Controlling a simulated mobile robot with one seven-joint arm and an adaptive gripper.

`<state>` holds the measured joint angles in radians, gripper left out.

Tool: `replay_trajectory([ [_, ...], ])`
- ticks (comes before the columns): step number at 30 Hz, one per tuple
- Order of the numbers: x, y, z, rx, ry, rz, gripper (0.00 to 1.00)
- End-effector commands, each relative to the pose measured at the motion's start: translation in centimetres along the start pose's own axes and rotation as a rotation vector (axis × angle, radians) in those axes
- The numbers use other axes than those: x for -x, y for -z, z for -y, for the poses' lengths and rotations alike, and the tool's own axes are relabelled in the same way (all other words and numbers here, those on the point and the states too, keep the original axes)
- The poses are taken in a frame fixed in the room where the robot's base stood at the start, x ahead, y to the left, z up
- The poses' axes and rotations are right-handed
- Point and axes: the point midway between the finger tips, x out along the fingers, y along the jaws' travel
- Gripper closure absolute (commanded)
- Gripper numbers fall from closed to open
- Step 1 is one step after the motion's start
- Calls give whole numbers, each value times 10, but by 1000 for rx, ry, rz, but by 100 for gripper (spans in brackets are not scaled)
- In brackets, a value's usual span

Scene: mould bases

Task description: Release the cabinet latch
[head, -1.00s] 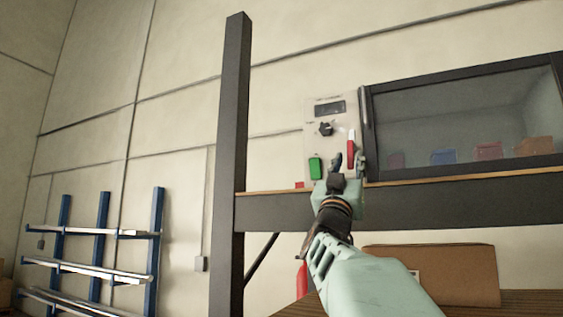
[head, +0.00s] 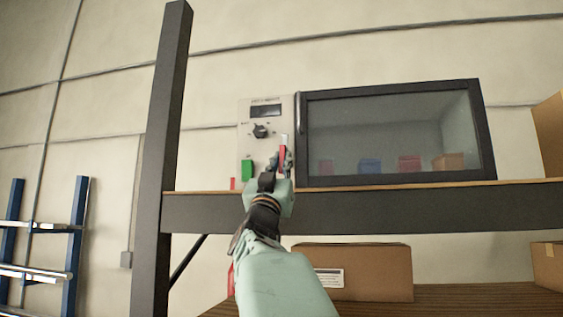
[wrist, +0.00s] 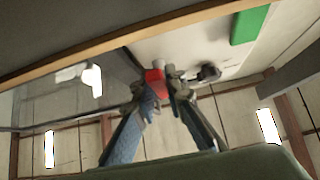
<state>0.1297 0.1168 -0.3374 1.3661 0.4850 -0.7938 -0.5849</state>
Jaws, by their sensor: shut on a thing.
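The cabinet (head: 390,95) has a dark-framed glass door and a pale control panel (head: 258,145) on its left side. A red latch lever (head: 283,153) with a pale upper end stands on the panel near the door edge. My gripper (head: 280,163) reaches up to it from below and is shut on it. In the wrist view, my gripper's fingertips (wrist: 162,88) meet at the red lever (wrist: 155,77), and they hide part of it. The door looks closed.
The panel also has a dark display (head: 266,111), a black knob (head: 261,131) and a green button (head: 248,170). The cabinet stands on a shelf (head: 400,208) with a dark post (head: 160,150) at left. A cardboard box (head: 370,272) sits below.

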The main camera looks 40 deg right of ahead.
Motion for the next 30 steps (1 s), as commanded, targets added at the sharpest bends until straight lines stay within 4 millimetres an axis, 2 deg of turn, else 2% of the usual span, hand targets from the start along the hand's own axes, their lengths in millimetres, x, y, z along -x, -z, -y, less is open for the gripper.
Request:
replay_trajectory([
  [19,0,1,-2,45,44,-1,100],
  [20,0,1,-2,45,44,-1,86],
  [24,0,0,-2,45,44,-1,71],
  [30,0,0,-2,45,44,0,71],
])
